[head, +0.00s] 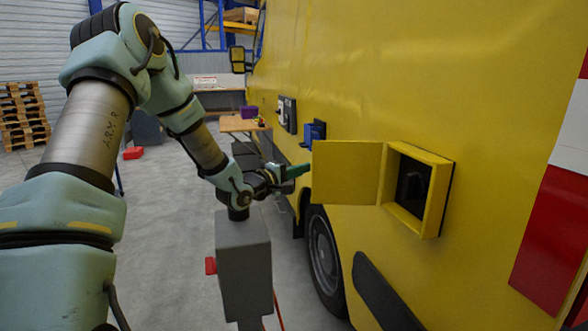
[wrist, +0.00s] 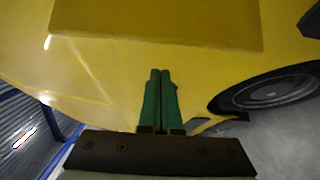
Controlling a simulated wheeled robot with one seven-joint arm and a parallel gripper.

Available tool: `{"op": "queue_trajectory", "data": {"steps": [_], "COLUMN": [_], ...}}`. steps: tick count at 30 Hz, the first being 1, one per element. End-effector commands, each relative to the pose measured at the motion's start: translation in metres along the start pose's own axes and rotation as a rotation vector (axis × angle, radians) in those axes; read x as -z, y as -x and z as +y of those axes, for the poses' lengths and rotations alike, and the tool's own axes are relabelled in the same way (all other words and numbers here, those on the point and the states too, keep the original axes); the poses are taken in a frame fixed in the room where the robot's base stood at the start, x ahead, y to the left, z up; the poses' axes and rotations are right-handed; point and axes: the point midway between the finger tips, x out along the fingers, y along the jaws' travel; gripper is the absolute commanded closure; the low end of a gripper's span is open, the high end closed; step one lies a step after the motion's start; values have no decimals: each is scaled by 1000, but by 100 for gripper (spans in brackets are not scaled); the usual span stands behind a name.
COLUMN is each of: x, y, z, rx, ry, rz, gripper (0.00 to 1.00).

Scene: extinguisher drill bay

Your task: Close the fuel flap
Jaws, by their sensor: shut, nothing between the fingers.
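The fuel flap (head: 345,172) is a flat yellow panel standing open at the left of a square recess (head: 420,190) in the yellow vehicle's side. The recess has a yellow frame and a dark inside. My gripper (head: 306,168) has green fingers and is just left of the flap's free edge in the head view; I cannot tell whether they touch. In the wrist view the fingers of my gripper (wrist: 160,72) are together and empty. A flat yellow panel (wrist: 155,20), likely the flap, fills the top of that view, above the fingertips.
The yellow vehicle (head: 500,110) fills the right side, with a wheel (head: 323,250) below the flap. A grey post (head: 244,265) stands below my gripper. A blue box (head: 314,132) sits on the vehicle's side. A table (head: 238,124) and pallets (head: 22,115) are farther back.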

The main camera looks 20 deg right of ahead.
Motion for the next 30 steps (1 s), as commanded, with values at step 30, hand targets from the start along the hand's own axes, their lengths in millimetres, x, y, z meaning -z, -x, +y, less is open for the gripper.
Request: {"op": "queue_trajectory", "data": {"steps": [30], "x": [-31], "y": [-12], "z": [0], "rx": [1], "ry": [-1], "rz": [2], "gripper": [100]}}
